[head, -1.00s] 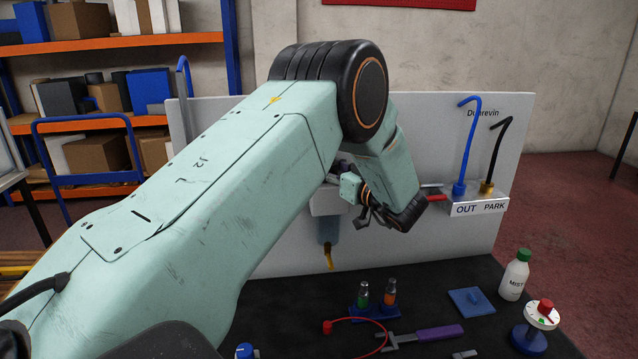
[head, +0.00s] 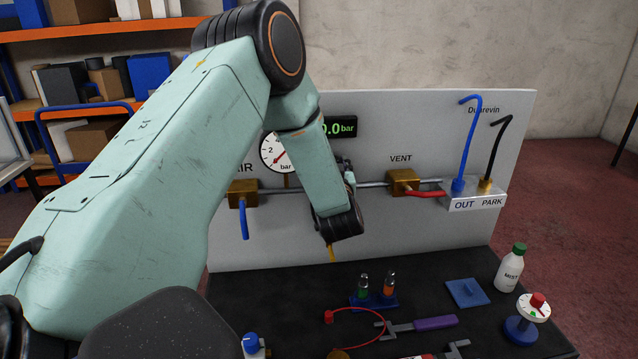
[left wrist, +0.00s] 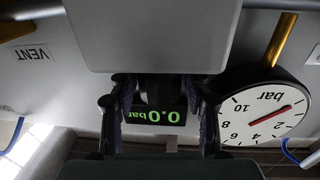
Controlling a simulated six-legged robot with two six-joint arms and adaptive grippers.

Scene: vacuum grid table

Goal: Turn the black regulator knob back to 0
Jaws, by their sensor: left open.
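My left gripper is mostly hidden behind my own forearm in the head view; part of it (head: 348,180) shows at the forearm's right edge. The upside-down left wrist view shows its two fingers (left wrist: 160,95) apart, one on each side of a dark shape below a grey block. The dark shape seems to be the black regulator knob (left wrist: 158,86), and the grey block the regulator body (left wrist: 150,35). I cannot tell whether the fingers touch the knob. The knob is hidden in the head view. The digital display (head: 340,128) reads 0.0 bar. My right gripper is out of view.
A round gauge (head: 272,152) is partly covered by my arm. The VENT valve (head: 404,182) has a red lever; a brass valve (head: 243,193) at left has a blue lever. A bottle (head: 511,268), vials (head: 389,284) and a purple-handled tool (head: 435,323) occupy the table.

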